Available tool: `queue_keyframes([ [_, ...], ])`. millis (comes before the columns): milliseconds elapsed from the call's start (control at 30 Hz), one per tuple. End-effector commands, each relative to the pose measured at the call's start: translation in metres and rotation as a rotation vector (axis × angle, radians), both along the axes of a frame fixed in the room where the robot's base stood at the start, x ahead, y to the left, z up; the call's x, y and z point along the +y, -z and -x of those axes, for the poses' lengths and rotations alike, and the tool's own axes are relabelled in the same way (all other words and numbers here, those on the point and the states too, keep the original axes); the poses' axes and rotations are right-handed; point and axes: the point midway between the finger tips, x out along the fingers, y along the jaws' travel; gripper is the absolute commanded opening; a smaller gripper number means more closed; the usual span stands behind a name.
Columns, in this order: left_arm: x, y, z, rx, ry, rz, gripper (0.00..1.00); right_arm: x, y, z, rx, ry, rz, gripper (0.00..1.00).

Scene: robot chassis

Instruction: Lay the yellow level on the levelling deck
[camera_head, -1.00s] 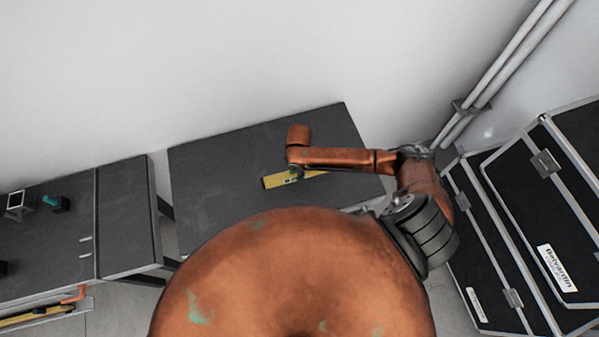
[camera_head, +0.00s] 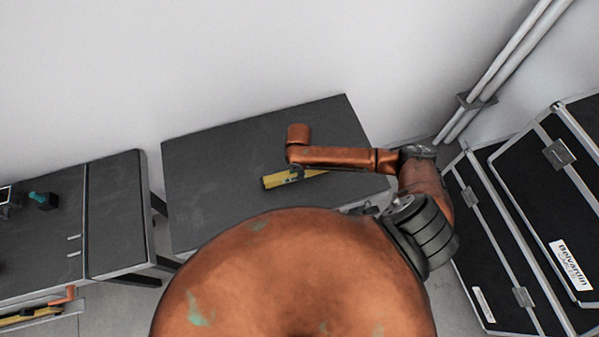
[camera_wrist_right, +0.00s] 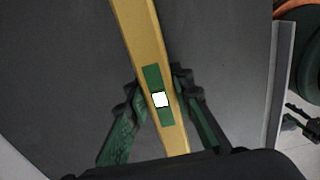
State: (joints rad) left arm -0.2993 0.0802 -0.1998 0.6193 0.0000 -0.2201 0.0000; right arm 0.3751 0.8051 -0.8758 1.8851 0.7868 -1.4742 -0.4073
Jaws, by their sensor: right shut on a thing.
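The yellow level (camera_head: 280,179) is a long yellow bar over the dark grey table (camera_head: 215,185) in the middle of the head view. In the right wrist view the level (camera_wrist_right: 137,35) runs from the top edge down between the fingers, with a green patch and a white square on it. My right gripper (camera_wrist_right: 158,85) is shut on the level, one dark green finger on each side. In the head view my right arm hides part of the level. I cannot tell whether the level touches the tabletop. My left gripper is not visible.
A second dark table (camera_head: 115,215) stands at the left with a small teal-topped object (camera_head: 42,200) on it. Another yellow bar (camera_head: 20,317) lies low at the left. Black cases (camera_head: 505,245) stand at the right, pipes (camera_head: 500,70) behind. The middle table's left part is bare.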

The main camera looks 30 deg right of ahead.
Motion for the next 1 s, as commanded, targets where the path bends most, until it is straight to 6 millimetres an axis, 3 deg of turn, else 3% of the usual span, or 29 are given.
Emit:
queue_keyframes([
  [600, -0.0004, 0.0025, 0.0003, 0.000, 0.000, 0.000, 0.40, 0.0004, 0.0085, -0.0006, -0.001, 0.000, -0.001, 0.00],
  [633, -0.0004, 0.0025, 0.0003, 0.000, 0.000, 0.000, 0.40, 0.0004, 0.0087, -0.0006, -0.001, 0.000, -0.001, 0.22],
  [900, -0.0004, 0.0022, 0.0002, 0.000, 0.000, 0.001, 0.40, 0.0002, 0.0084, -0.0004, -0.001, 0.000, -0.001, 0.40],
  [1000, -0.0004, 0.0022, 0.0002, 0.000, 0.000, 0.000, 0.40, 0.0001, 0.0085, -0.0003, 0.000, 0.000, 0.000, 0.42],
])
